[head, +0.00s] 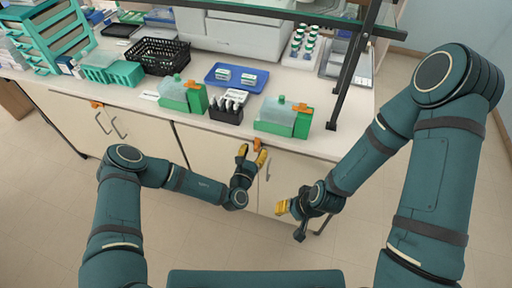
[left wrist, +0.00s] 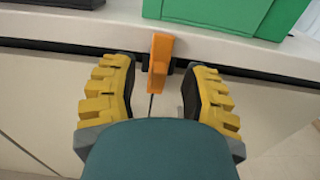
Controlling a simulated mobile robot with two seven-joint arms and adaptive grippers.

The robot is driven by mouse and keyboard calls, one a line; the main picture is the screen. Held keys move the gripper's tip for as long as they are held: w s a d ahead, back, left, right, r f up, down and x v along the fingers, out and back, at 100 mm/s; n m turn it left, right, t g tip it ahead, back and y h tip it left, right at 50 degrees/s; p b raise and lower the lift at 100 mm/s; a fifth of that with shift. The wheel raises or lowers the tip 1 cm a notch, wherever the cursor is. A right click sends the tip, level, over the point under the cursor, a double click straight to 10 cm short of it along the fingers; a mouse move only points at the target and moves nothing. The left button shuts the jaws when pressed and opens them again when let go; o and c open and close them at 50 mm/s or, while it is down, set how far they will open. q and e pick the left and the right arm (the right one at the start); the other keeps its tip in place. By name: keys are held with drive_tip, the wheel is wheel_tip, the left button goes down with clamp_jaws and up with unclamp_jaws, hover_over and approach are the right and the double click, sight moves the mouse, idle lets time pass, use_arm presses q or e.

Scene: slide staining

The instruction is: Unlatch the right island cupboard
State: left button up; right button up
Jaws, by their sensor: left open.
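The right island cupboard (head: 287,178) has pale doors under the white counter. Its orange latch (head: 257,145) sits at the top of the doors, just below the counter edge. In the left wrist view the latch (left wrist: 160,62) stands upright over the door seam, between my open yellow fingers and a little beyond them; I see no contact. My left gripper (head: 253,158) is at the cupboard front, open and empty. My right gripper (head: 284,208) is lower and to the right, in front of the cupboard; its fingers are seen edge-on and their opening is unclear.
Green-and-clear boxes (head: 290,117) stand near the counter's front edge above the latch, with a black rack (head: 229,107) and a blue tray (head: 236,77) nearby. Another orange latch (head: 96,104) is on the left cupboard. A dark shelf post (head: 352,75) rises at the right. The floor in front is clear.

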use_arm(q)
drive_tip(key=shift+x, duration=1.15)
clamp_jaws()
